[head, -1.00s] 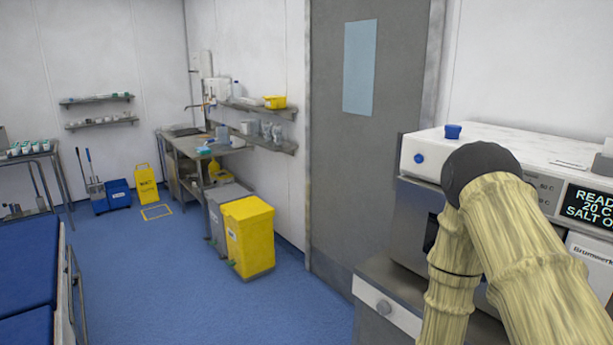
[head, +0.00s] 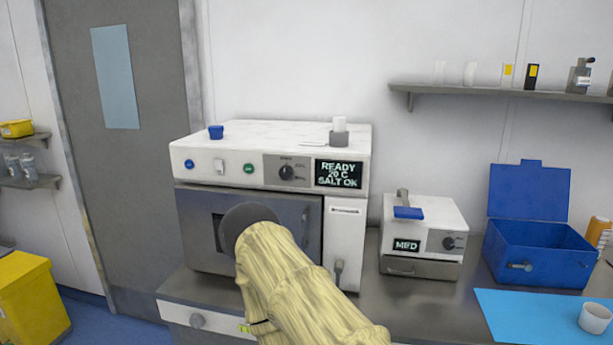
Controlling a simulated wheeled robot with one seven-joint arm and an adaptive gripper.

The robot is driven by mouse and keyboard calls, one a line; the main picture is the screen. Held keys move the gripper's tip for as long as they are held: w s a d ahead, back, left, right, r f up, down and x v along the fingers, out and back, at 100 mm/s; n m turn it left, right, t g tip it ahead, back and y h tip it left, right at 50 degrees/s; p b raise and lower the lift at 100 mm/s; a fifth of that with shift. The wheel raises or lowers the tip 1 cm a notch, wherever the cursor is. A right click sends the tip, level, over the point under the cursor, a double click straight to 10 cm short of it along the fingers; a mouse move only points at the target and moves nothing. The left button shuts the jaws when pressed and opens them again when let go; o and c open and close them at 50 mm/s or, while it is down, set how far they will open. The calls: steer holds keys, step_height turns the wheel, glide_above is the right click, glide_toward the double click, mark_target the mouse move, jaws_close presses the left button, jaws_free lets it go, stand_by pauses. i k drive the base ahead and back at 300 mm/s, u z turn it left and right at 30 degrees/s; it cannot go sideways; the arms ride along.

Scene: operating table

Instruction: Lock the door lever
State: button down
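A white machine (head: 275,150) stands on the counter, and its display (head: 340,174) reads READY, 20 C, SALT OK. Its grey front door (head: 290,215) looks shut, flush with the body. A small grey lever-like piece (head: 338,270) hangs downward on the white panel right of the door, with its lower end close to my arm. I cannot tell whether it is locked. My beige-sleeved arm with a dark round joint crosses in front of the door and hides its lower middle and part of its window. My gripper is not in view.
A smaller white device (head: 422,226) marked MED stands to the right. Beyond it are an open blue box (head: 540,250), a light blue mat (head: 535,315) and a white cup (head: 595,318). A shelf (head: 480,90) holds bottles above. A yellow bin (head: 30,300) stands at left.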

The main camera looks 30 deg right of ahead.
mark_target(338, 269)
steer(key=z, duration=1.25)
